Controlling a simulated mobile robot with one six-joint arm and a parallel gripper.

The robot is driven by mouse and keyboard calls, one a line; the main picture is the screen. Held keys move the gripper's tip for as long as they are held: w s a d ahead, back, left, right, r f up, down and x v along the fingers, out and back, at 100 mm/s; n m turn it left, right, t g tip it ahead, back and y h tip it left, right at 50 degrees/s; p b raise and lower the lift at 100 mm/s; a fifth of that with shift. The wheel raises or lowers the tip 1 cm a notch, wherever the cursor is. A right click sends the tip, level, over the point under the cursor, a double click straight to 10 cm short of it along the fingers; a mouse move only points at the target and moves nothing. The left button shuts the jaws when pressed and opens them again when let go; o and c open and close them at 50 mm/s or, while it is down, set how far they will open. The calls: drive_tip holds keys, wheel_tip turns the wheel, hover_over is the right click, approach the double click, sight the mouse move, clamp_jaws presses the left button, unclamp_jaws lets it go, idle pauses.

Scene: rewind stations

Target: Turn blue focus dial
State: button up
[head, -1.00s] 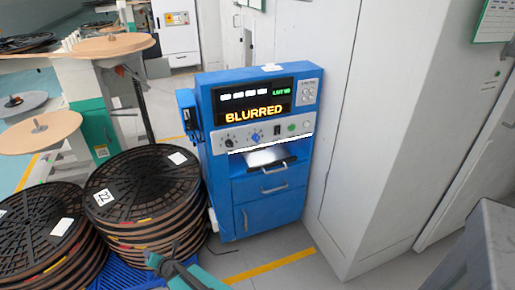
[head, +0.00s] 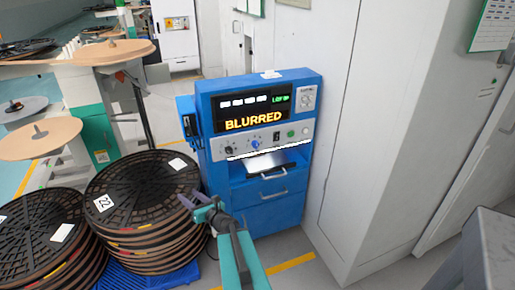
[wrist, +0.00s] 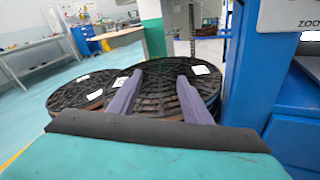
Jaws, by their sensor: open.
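The blue focus dial (head: 256,143) is a small blue knob on the light control panel of the blue machine (head: 282,205). The machine's display (head: 253,108) reads "BLURRED" in yellow letters. My gripper (head: 187,197) is in front of the machine, lower than the dial and to its left in the head view, apart from it. In the wrist view my gripper (wrist: 156,82) has its two purple fingers spread with nothing between them, pointing toward the black reels. The dial is not in the wrist view; only the machine's left part (wrist: 255,60) shows there at the right.
Stacked black reels (head: 140,200) stand on a blue pallet left of the machine, close to my gripper. A black knob (head: 229,150) and a green button (head: 291,134) flank the dial. A tall white cabinet (head: 350,130) stands right of the machine. Some grey floor is clear in front.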

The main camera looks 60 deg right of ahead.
drive_tip(key=s+d+r+m+g+h, duration=0.1)
drive_tip(key=s+d+r+h, duration=0.2)
drive_tip(key=s+d, duration=0.8)
drive_tip(key=s+d+r+m+g+h+p, duration=0.1)
drive_tip(key=s+d+r+h, duration=0.3)
drive_tip(key=s+d, duration=0.8)
wheel_tip(320, 180, up, 3)
drive_tip(key=shift+d+f+m, duration=0.2)
drive_tip(key=shift+d+m, duration=0.35)
drive_tip(key=shift+m, duration=0.25)
drive_tip(key=shift+w+d, duration=0.1)
drive_tip(key=b+x, duration=0.2)
drive_tip(key=b, duration=0.2)
drive_tip(key=shift+w+d+f+b, duration=0.15)
drive_tip(key=shift+w+d+b, duration=0.05)
drive_tip(key=shift+w+b, duration=0.15)
drive_tip(key=w+d+b, duration=0.1)
drive_tip(key=b, duration=0.4)
drive_tip(key=shift+w+f, duration=0.1)
drive_tip(key=b, duration=0.5)
drive_tip(key=shift+w+d+b, duration=0.25)
drive_tip(key=shift+w+b, duration=0.15)
